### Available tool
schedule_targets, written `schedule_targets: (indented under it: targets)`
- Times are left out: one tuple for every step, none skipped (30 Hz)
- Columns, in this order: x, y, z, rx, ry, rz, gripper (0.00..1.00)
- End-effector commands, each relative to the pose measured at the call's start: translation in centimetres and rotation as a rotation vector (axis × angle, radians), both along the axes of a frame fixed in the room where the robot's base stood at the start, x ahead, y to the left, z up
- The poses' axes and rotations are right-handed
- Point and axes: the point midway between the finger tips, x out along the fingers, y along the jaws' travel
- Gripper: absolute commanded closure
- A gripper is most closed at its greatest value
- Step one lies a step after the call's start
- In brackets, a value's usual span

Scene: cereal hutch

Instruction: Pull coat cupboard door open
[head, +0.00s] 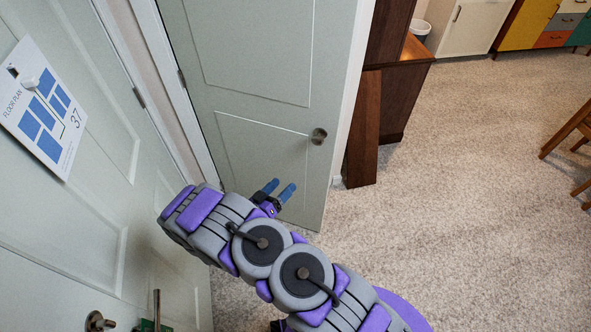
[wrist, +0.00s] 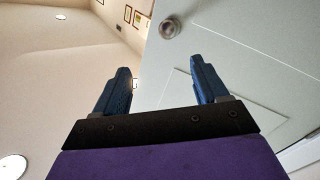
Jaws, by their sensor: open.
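A pale grey-green panelled door (head: 260,100) stands in the middle of the head view, with a round metal knob (head: 319,136) near its right edge. I take it for the coat cupboard door; no label on it shows. In the wrist view the door (wrist: 240,60) fills the right side, and the knob (wrist: 171,26) is beyond the fingertips, near the top. My gripper (head: 279,187) is open and empty, lower and to the left of the knob, in front of the lower panel. It also shows in the wrist view (wrist: 160,66), with its two blue fingers apart. I cannot tell whether the door is ajar.
Another pale door (head: 70,220) with a floor plan sign (head: 45,108) and a metal knob (head: 97,321) is close on the left. Brown wooden furniture (head: 400,95) stands right of the middle door. Carpet (head: 470,220) is clear at right, up to a wooden chair (head: 568,130).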

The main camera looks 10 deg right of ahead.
Motion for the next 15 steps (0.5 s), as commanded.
schedule_targets:
  targets:
    - [-0.5,0.9,0.1,0.0,0.0,0.005,0.27]
    - [-0.9,1.4,0.1,0.0,0.0,0.007,0.27]
    - [-1.3,1.9,0.1,0.0,0.0,0.005,0.27]
    - [-1.7,2.4,0.1,0.0,0.0,0.007,0.27]
    - [-2.0,2.7,0.1,0.0,0.0,0.007,0.27]
    - [-2.5,3.2,0.1,0.001,0.0,0.005,0.27]
    - [-2.8,3.6,0.1,0.002,0.0,0.005,0.27]
    - [-3.1,3.9,0.0,0.003,0.0,0.006,0.27]
    - [-3.5,4.3,0.0,0.003,0.0,0.004,0.27]
    - [-3.8,4.6,0.0,0.003,0.0,0.004,0.27]
    - [-4.0,4.8,0.0,0.004,0.0,0.004,0.27]
    - [-4.3,5.2,0.0,0.005,-0.001,0.005,0.27]
    - [-4.5,5.4,0.0,0.005,-0.001,0.005,0.27]
    - [-4.7,5.5,0.0,0.006,-0.001,0.004,0.27]
    - [-4.9,5.7,0.0,0.006,0.0,0.002,0.27]
